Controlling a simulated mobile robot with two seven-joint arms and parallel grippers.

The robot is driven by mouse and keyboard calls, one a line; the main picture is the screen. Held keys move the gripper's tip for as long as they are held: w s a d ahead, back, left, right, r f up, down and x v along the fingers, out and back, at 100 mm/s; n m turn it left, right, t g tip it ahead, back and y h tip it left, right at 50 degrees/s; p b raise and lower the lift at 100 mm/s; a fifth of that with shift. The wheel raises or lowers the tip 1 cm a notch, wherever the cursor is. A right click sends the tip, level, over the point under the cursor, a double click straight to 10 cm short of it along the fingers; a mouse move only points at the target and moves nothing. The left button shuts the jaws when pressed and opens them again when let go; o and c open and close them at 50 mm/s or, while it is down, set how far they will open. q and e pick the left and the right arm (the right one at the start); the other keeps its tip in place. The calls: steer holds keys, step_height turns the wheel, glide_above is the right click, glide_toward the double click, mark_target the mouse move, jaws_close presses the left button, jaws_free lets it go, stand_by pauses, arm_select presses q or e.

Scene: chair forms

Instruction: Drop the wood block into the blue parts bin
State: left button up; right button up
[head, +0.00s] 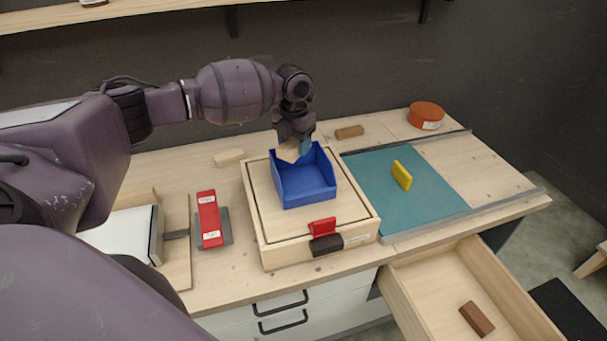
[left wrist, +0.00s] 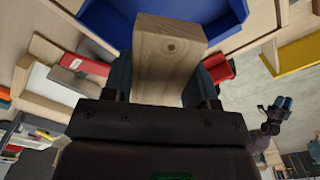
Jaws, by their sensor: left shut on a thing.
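The blue parts bin (head: 305,186) stands on a light wooden box near the middle of the workbench. It also shows behind the block in the left wrist view (left wrist: 108,22). My left gripper (head: 293,146) is above the back of the bin, pointing down. It is shut on the wood block (head: 288,153), a pale block that fills the space between the fingers in the left wrist view (left wrist: 167,62). The block is at about the height of the bin's back rim in the picture; its exact gap to the bin cannot be told. My right gripper is not clearly in the head view.
The wooden box (head: 258,222) has a red piece (head: 322,226) and a black piece (head: 326,245) at its front. A teal mat (head: 375,190) with a yellow block (head: 401,176) lies right. An open drawer (head: 420,280) juts out below. A red stapler-like object (head: 209,218) is left.

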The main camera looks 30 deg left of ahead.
arm_select(q)
steer(key=shift+f+b, duration=0.45)
steer(key=shift+f, duration=0.15)
steer(key=shift+w+f+b, duration=0.1)
steer(key=shift+f+b, duration=0.25)
steer(key=shift+b, duration=0.05)
steer(key=shift+f+b, duration=0.7)
steer(key=shift+b, duration=0.15)
steer(key=shift+f+b, duration=0.6)
steer(key=shift+b, duration=0.05)
arm_select(e)
steer(key=shift+w+a+f+t, duration=0.15)
steer(key=shift+w+f+t, duration=0.15)
steer(key=shift+w+f, duration=0.9)
steer(key=shift+r, duration=0.15)
